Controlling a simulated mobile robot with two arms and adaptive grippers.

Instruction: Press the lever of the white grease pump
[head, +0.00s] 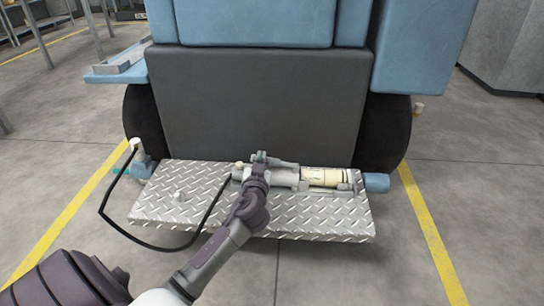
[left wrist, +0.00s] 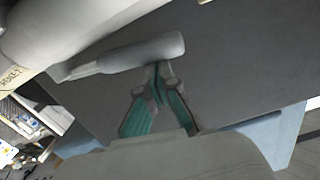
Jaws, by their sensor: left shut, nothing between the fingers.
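The white grease pump (head: 325,177) lies on its side on a metal tread plate, with a cream barrel at right and a grey head at left. Its cream barrel also shows at the upper left of the left wrist view (left wrist: 75,25). The grey lever (left wrist: 140,53) runs along beside the barrel there. My left gripper (head: 261,157) is over the pump's left part, its fingers shut and empty. In the left wrist view its fingertips (left wrist: 159,70) are close against the lever's near side; I cannot tell whether they touch. My right gripper is out of view.
The diamond-pattern tread plate (head: 310,220) juts from a blue machine with a dark back panel (head: 260,100). A black hose (head: 103,205) loops off the plate's left side toward a small fitting (head: 137,147). Open floor lies in front, between yellow lines.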

